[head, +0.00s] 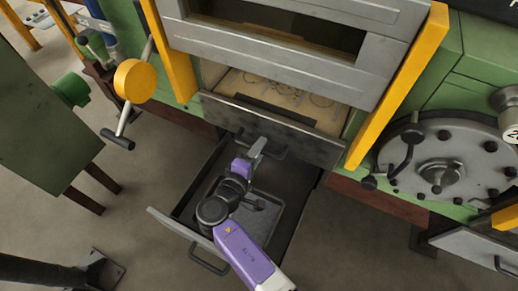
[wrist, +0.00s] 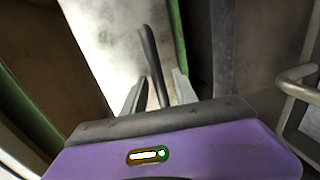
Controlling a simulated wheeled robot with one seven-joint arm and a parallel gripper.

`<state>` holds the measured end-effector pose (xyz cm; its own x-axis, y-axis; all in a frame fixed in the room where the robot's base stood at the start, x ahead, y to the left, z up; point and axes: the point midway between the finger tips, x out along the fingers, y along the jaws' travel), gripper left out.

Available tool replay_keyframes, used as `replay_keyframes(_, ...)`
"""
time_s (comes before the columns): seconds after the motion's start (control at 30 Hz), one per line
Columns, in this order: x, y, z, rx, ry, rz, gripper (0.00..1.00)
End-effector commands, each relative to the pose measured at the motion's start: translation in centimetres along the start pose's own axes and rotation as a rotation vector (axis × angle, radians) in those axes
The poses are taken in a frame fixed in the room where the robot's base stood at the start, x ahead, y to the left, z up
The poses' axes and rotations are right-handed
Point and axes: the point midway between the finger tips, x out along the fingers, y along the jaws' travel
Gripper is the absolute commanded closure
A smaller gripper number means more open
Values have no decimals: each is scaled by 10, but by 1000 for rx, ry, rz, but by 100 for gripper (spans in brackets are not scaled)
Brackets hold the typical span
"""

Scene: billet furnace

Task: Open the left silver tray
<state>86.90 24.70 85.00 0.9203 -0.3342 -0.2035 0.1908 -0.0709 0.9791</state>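The left silver tray (head: 178,226) is a drawer low under the furnace. It stands pulled out, its inside showing, with a dark bar handle (head: 208,262) on its front. My gripper (head: 259,146) is above the back of this drawer, at the dark handle of the silver furnace flap (head: 225,112), not at the drawer's handle. In the wrist view my gripper (wrist: 159,92) has its two fingers apart, with a dark bar (wrist: 149,50) between them and gaps visible beside it. My arm hides part of the drawer and its front edge.
A second silver tray (head: 470,248) with a handle stands at the lower right. A round bolted grey cover (head: 440,170) is above it. An orange-knobbed lever (head: 135,82) and a green cabinet (head: 45,120) stand left.

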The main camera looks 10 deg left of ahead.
Motion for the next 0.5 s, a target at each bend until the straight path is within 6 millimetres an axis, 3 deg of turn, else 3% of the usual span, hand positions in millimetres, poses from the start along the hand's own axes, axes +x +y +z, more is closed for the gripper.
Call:
replay_keyframes(0.03, 0, 0, 0, 0, 0, 0, 78)
replay_keyframes(0.17, 0, 0, 0, 0, 0, 0, 100)
replay_keyframes(0.5, 0, 0, 0, 0, 1, -1, 100)
